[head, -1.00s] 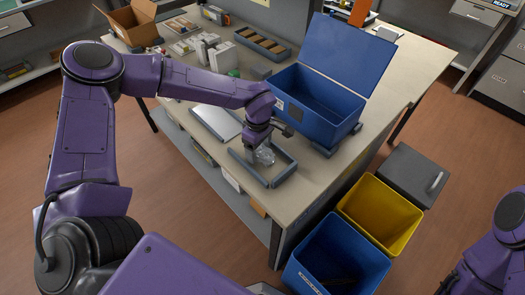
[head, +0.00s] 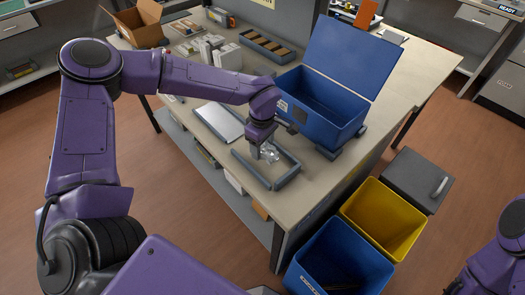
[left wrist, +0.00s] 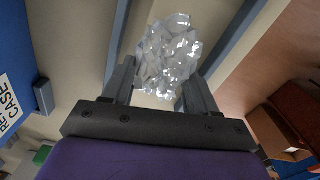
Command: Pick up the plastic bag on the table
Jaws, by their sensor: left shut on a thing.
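The plastic bag (head: 270,155) is a small, clear, crumpled bundle. It also shows in the left wrist view (left wrist: 168,57), between the fingers. My left gripper (head: 263,151) is shut on it, over the grey-edged tray area (head: 287,181) on the near side of the table (head: 325,172). The fingers also show in the left wrist view (left wrist: 153,85), one on each side of the bag. I cannot tell whether the bag still touches the surface under it. Only part of my right arm shows at the right edge; its gripper is out of view.
An open blue case (head: 318,118) with its lid up stands behind the gripper. A yellow bin (head: 385,220) and a blue bin (head: 338,256) stand on the floor to the right, with a grey box (head: 415,178) beyond. A cardboard box (head: 138,22) and small cartons sit at the table's back left.

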